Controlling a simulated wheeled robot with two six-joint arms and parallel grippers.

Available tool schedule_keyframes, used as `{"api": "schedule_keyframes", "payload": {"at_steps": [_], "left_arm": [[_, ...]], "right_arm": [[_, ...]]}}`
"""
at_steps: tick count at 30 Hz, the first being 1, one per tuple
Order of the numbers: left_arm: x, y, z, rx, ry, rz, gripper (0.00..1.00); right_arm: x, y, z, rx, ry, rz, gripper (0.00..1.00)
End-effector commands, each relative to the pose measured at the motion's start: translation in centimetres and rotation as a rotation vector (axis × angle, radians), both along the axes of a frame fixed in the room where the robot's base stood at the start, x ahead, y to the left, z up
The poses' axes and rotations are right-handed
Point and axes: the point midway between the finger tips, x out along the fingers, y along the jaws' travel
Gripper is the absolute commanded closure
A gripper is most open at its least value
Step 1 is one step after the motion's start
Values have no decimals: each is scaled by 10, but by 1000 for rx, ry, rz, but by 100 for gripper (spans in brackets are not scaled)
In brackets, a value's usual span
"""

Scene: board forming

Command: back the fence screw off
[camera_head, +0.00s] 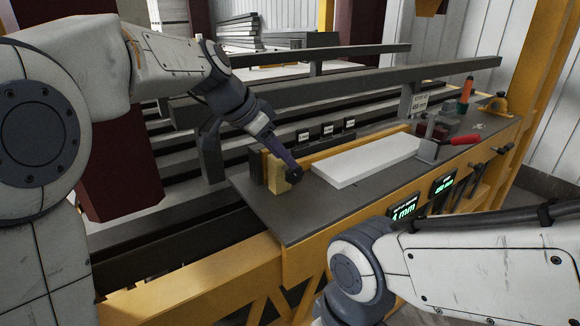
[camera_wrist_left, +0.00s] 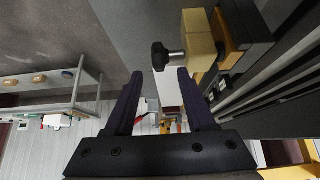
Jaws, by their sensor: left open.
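The fence screw has a black knob (camera_wrist_left: 160,56) and a short metal shaft, and it sticks out of a yellowish block (camera_wrist_left: 200,38). In the head view the block (camera_head: 274,180) stands at the left end of the grey bench top. My left gripper (camera_wrist_left: 160,74) is open, its dark fingers apart on either side of the knob's line. The knob shows at or just beyond the fingertips; I cannot tell whether they touch it. In the head view the gripper reaches down beside the block and partly hides the screw. My right forearm shows at lower right; its gripper is out of view.
A white board (camera_head: 366,158) lies on the grey bench top (camera_head: 262,208), right of the block. A clamp with a red handle (camera_head: 464,140) and an orange-topped tool (camera_head: 465,91) stand further right. Two green-lit displays (camera_head: 442,184) sit on the front edge. Long grey rails run behind.

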Motion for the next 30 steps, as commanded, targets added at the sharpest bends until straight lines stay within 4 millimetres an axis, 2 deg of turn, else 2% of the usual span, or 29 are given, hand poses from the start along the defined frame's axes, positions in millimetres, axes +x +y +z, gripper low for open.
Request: {"api": "schedule_keyframes", "payload": {"at_steps": [3,9,21,23,26,30], "left_arm": [[-7,11,19,-1,-4,3,45],[-15,21,36,-1,0,2,45],[-16,22,40,0,1,1,45],[-15,21,43,4,7,1,45],[-11,19,51,22,25,3,45],[-5,13,61,66,67,8,45]], "right_arm": [[0,0,-2,0,0,0,50],[0,0,-3,0,0,0,50],[0,0,0,0,0,0,50],[0,0,8,0,0,0,50],[0,0,33,0,0,0,50],[0,0,83,0,0,-1,50]]}}
